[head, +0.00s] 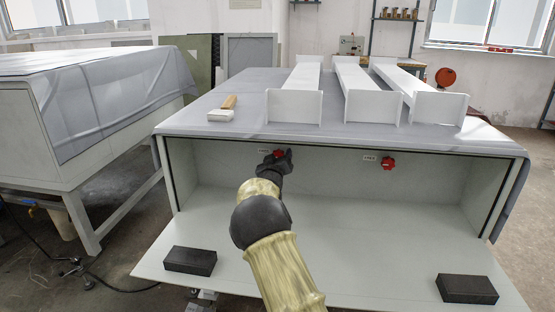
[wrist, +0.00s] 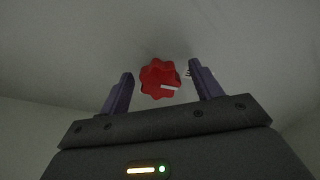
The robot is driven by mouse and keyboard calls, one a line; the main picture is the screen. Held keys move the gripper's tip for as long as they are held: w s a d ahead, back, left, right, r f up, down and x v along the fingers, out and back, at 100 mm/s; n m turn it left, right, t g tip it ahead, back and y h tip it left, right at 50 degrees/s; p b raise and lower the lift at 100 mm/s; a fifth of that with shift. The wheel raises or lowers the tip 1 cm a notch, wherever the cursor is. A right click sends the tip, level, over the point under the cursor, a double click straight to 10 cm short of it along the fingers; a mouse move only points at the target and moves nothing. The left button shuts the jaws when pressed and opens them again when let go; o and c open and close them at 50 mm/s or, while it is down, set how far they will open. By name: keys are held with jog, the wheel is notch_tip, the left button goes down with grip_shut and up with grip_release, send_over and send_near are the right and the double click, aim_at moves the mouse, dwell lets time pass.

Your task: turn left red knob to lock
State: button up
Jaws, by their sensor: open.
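The left red knob (head: 279,153) is on the back wall of the open compartment, partly hidden by my gripper (head: 282,158) in the head view. In the wrist view the red lobed knob (wrist: 160,79) has a white mark pointing to the right. My gripper (wrist: 158,78) is open, with one finger on each side of the knob. There are visible gaps between the fingers and the knob. The right red knob (head: 388,163) is on the same wall, with a small white label (head: 370,158) to its left.
The compartment's flap (head: 340,270) lies open in front, with a dark block (head: 190,261) at its left and another dark block (head: 466,289) at its right. White channel-shaped parts (head: 294,106) and a brush (head: 222,110) lie on the covered top above.

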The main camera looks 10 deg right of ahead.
jog(key=shift+w+d, duration=0.2)
jog(key=shift+w, duration=0.35)
